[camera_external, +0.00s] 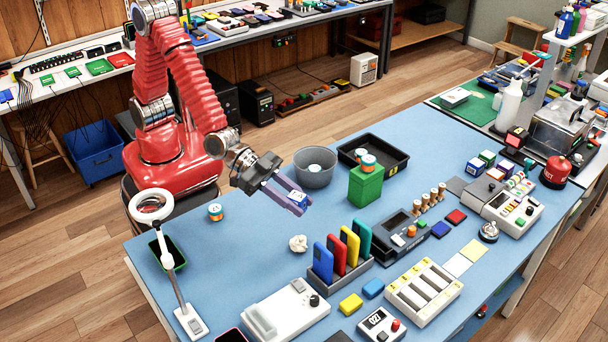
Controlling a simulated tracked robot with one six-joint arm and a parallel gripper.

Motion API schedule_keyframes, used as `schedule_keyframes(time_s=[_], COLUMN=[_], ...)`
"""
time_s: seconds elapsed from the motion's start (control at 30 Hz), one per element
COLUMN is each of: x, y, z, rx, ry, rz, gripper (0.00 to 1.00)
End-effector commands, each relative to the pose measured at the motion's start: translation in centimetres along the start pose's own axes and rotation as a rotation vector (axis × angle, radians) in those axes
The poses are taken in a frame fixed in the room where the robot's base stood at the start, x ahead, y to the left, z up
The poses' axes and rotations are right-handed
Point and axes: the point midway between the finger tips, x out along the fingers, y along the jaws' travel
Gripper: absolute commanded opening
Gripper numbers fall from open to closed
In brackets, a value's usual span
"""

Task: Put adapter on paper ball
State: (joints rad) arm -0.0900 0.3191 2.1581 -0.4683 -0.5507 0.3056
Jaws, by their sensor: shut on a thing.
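My gripper (291,196) is shut on a small blue-and-white block, which I take to be the adapter (298,198). The fingers hide part of it. It is held above the blue table, just in front of the grey bucket. The paper ball (298,243) is a crumpled white lump on the table, below the gripper in the picture and apart from it. Nothing rests on the paper ball.
A grey bucket (315,178) and a green box (366,187) stand behind and right of the gripper. A rack (341,270) with upright coloured phones stands right of the paper ball. A magnifier lamp (168,262) stands at left. The table left of the ball is mostly clear.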

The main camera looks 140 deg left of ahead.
Motion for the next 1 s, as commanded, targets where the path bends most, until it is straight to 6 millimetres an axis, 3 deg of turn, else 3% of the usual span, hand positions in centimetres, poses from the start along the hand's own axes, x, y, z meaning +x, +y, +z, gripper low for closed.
schedule_keyframes(time_s=[0.2, 0.67, 1.0], x=[0.1, 0.2, 1.8], y=[-1.5, -1.4, -1.4], z=[1.4, 1.6, 5.6], rx=[-0.02, -0.017, -0.015], ry=[-0.001, -0.001, -0.004], rz=[-0.052, -0.042, -0.042], gripper=[0.06, 0.06, 0.06])
